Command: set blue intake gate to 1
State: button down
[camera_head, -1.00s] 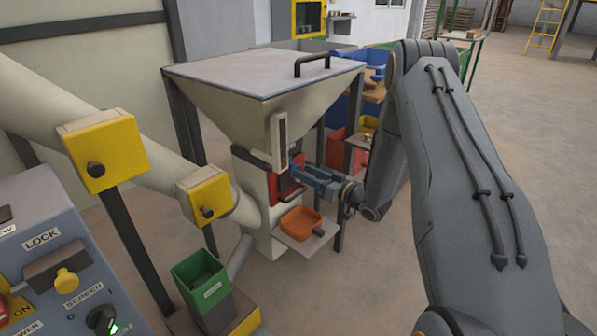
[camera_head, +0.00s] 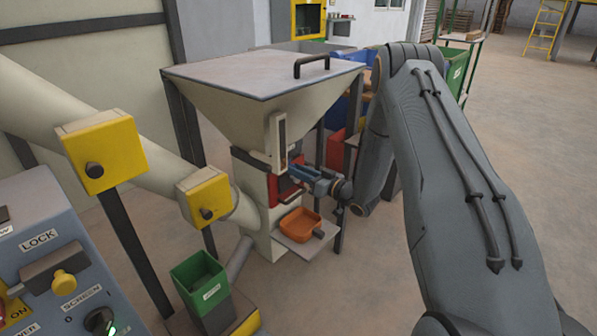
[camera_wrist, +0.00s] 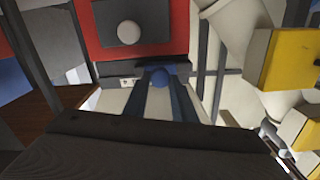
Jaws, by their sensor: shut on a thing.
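In the head view my gripper (camera_head: 298,171) reaches in from the right to the body below the beige hopper (camera_head: 235,108), beside a red panel (camera_head: 273,186). The fingers hide the knob there. A pale upright strip with a dark slot (camera_head: 280,140) stands just above. I cannot read the gate's setting.
An orange tray (camera_head: 300,222) sits on a shelf below my gripper. A yellow box (camera_head: 205,196) on a pipe is left of the hopper, and a green bin (camera_head: 200,281) stands below it. Red and blue bins lie behind. The floor at right is clear.

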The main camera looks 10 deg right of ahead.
jog(key=shift+w+d, duration=0.65)
jog(key=shift+d, duration=0.25)
jog(key=c, duration=1.5)
grip_release()
jog(key=shift+o, duration=0.2)
jog(key=shift+s, duration=0.15)
jog(key=v, duration=0.7)
jog(key=shift+s+d, duration=0.2)
